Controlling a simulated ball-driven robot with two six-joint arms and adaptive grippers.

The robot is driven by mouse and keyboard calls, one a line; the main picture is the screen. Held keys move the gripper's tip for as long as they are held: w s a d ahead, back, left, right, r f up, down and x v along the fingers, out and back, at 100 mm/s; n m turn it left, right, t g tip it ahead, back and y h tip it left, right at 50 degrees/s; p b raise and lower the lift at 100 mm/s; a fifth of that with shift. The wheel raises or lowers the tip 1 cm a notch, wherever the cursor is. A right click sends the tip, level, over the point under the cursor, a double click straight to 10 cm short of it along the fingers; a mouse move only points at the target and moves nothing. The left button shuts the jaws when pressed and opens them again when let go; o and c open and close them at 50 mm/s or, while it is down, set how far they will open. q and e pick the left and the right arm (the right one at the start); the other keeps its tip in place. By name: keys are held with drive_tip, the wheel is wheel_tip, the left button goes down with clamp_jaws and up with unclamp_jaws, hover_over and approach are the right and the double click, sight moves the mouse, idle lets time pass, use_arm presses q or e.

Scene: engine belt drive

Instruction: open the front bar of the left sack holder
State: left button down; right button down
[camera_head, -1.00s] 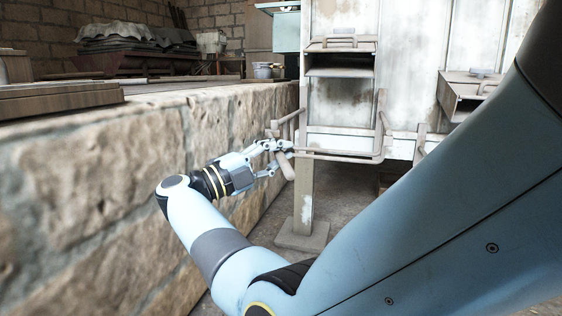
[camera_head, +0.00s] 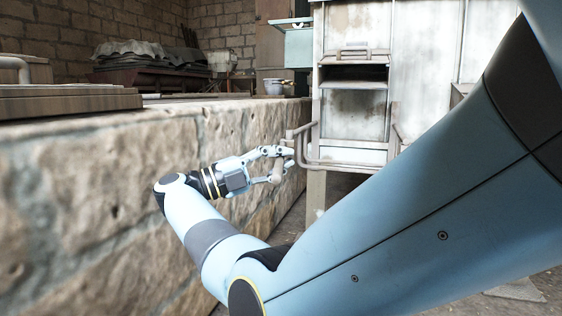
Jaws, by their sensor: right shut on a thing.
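The left sack holder (camera_head: 301,148) is a greyish-brown bar frame below the left hatch of a worn white machine. Its front bar (camera_head: 335,166) runs low across the front from the left corner, and its right part goes behind my arm. My left gripper is not in view.
A rough stone wall (camera_head: 110,200) runs along the left, close beside my right forearm. The white machine (camera_head: 430,55) stands behind the holder. A small pot (camera_head: 274,87) and a covered dark trough (camera_head: 150,75) are farther back.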

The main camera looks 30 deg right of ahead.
drive_tip(key=shift+f, duration=0.25)
drive_tip(key=c, duration=1.4)
unclamp_jaws()
drive_tip(key=shift+o, duration=0.8)
drive_tip(key=shift+r, duration=0.15)
drive_tip(key=shift+a, duration=0.1)
drive_tip(key=v, duration=0.7)
drive_tip(key=shift+a+f, duration=0.15)
drive_tip(key=shift+f, duration=0.1)
